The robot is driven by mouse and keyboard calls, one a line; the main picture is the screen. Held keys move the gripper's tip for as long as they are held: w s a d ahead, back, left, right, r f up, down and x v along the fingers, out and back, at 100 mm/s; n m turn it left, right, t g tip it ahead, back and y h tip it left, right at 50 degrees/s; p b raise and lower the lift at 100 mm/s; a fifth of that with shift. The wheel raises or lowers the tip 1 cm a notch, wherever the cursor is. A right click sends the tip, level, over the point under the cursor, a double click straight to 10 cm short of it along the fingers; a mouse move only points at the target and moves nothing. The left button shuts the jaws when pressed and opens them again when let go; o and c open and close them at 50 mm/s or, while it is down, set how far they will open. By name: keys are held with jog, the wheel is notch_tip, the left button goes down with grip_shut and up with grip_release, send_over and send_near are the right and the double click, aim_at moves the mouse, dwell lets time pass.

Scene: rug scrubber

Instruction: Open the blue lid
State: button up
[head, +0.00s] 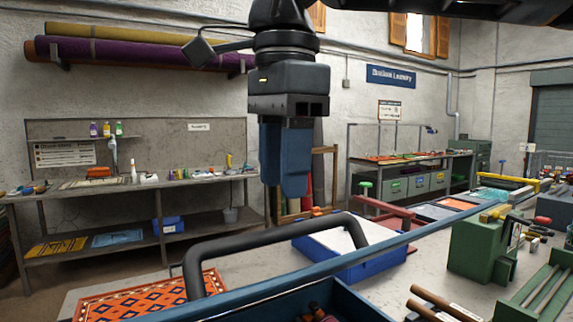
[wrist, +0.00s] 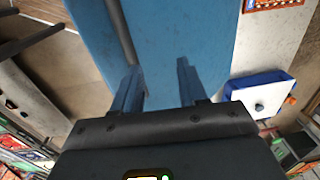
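A broad blue panel, which looks like the blue lid (wrist: 185,30), fills the upper middle of the wrist view. A dark grey bar (wrist: 121,32) runs along its left part. In the head view a blue rim (head: 255,297) crosses the bottom, with a black arched handle (head: 275,231) rising over it; how it joins the lid is cut off. My gripper (wrist: 159,78) is open and empty, its two blue fingers apart over the panel. In the head view my gripper (head: 288,190) points down above the handle, seen side-on. I see no contact with the handle.
Behind the rim is a pale table with a patterned orange rug (head: 145,298), a blue tray (head: 330,262) with a white top, and a green machine (head: 482,245) at right. A wall bench (head: 130,185) stands at the back left. Air around my gripper is clear.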

jog(key=shift+w+a+r+p, duration=0.2)
jog(key=shift+w+r+p, duration=0.1)
jog(key=shift+r, duration=0.35)
jog(key=shift+w+a+r+p, duration=0.25)
jog(key=shift+w+r+p, duration=0.1)
jog(key=shift+r, duration=0.3)
jog(key=shift+w+a+r+p, duration=0.2)
jog(key=shift+w+r+p, duration=0.1)
jog(key=shift+r, duration=0.35)
jog(key=shift+s, duration=0.1)
